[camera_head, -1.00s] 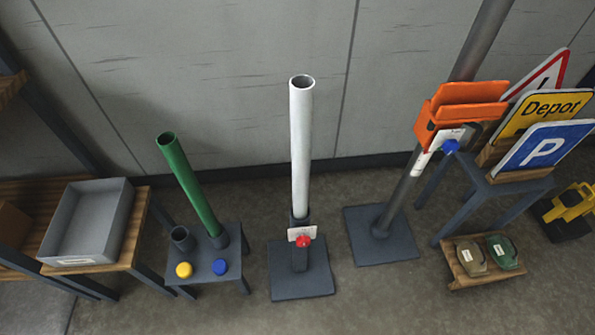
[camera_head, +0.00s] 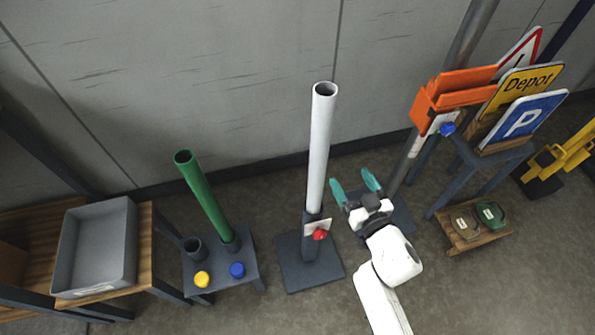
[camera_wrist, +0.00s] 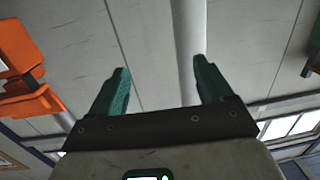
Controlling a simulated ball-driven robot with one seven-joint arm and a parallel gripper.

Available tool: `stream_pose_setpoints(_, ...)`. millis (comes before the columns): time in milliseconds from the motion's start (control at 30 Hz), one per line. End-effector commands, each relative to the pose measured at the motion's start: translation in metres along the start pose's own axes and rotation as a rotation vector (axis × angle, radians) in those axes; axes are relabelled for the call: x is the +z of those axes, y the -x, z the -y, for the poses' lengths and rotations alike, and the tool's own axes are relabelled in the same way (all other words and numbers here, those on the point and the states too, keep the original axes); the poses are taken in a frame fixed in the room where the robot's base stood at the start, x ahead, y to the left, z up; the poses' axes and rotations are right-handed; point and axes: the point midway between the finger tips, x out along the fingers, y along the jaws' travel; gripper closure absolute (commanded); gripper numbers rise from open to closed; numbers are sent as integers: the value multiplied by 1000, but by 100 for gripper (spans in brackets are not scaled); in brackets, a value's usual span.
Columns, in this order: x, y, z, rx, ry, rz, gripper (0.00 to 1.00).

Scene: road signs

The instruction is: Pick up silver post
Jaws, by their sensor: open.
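The silver post (camera_head: 321,150), a pale, almost white tube with an open top, stands upright in a dark socket on a square base with a red knob. My gripper (camera_head: 354,183) is open and empty, its teal fingers pointing toward the wall. In the head view it is just right of the post's lower part, with no visible contact. In the wrist view, a pale upright tube, apparently this post (camera_wrist: 189,35), shows beyond my gripper (camera_wrist: 160,75), near the right finger.
A grey pole (camera_head: 470,35) with an orange holder (camera_head: 445,97) stands at right, near a sign rack. A green post (camera_head: 205,200) stands on a small table at left, beside a grey bin (camera_head: 97,245). A low wooden tray (camera_head: 470,243) lies at right.

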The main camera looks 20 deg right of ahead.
Motion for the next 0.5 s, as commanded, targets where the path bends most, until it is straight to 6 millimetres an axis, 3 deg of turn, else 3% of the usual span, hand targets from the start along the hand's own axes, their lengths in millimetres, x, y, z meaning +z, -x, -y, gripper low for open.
stream_pose_setpoints(233,-6,-10,24,-110,-8,-59,20)
stream_pose_setpoints(500,-7,-49,28,-112,-6,-61,20)
